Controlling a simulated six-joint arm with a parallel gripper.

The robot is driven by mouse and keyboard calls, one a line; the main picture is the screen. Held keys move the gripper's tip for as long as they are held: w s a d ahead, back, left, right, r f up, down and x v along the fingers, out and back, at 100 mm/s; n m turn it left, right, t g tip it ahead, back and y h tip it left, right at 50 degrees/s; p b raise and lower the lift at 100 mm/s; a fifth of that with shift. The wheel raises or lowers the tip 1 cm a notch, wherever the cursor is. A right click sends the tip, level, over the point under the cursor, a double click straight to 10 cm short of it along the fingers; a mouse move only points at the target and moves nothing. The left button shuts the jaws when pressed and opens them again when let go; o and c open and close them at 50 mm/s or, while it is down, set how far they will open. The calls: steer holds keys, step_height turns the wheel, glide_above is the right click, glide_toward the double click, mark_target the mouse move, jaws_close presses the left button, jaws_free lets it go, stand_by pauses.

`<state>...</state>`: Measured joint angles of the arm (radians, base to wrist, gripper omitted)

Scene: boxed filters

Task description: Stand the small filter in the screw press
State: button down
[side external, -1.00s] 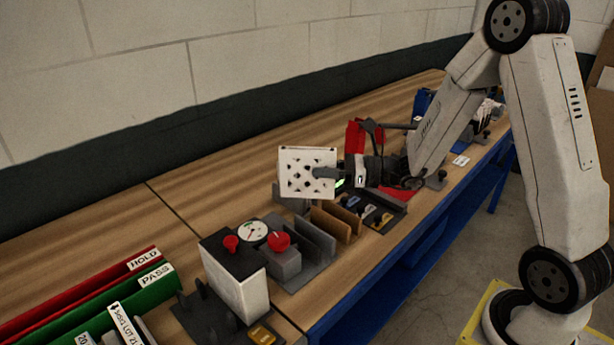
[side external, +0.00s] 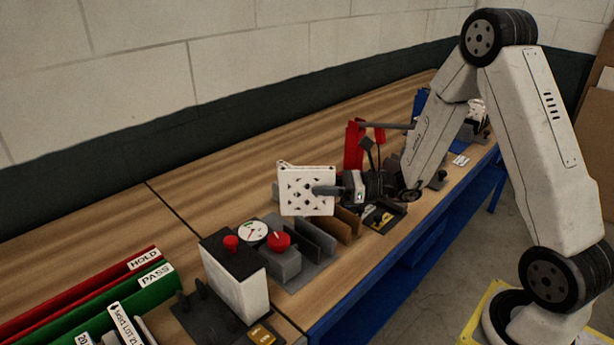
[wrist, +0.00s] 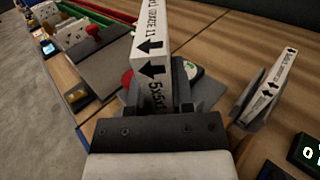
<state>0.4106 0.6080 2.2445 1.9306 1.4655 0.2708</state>
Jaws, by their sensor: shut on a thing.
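The screw press (side external: 286,258), grey with a red knob (side external: 279,240) and upright grey plates (side external: 316,238), stands below and slightly left of the filter in the side view. The filter looks clear of the plates. In the wrist view it hides much of the press; the red knob (wrist: 127,78) shows beside it.
A dial gauge (side external: 253,232) and a black-topped white box (side external: 236,275) stand left of the press. Brown upright plates (side external: 346,225) stand right of it. Another white filter (wrist: 268,85) stands in a grey holder in the wrist view. Red and green trays (side external: 130,285) lie far left.

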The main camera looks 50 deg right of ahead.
mark_target(322, 213)
steer(key=shift+f, duration=0.2)
steer(key=shift+f, duration=1.75)
steer(key=shift+f, duration=0.6)
steer(key=shift+c, duration=2.4)
jaws_free()
steer(key=shift+r, duration=0.2)
steer(key=shift+r, duration=0.45)
steer(key=v, duration=1.2)
